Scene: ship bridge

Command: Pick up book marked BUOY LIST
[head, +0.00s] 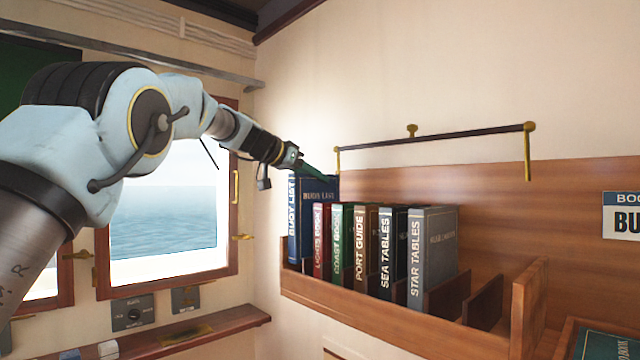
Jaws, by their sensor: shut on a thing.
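The book marked BUOY LIST (315,194) is dark blue and stands upright at the left end of the row in the wooden book rack (400,325). Its spine faces left with white lettering, and it rises higher than the other books. My gripper (318,172) is at the top of this book, coming from the upper left, and is shut on it. The fingertips are small and partly hidden at the book's top edge. The book's lower part is hidden behind the rack's front board.
Right of it stand a red book (321,240), green COAST book (342,242), brown PORT GUIDE (365,248), SEA TABLES (392,250) and grey STAR TABLES (432,255). Empty slots with dividers (484,302) follow. A dark rail (440,137) runs above. A window (170,230) is left.

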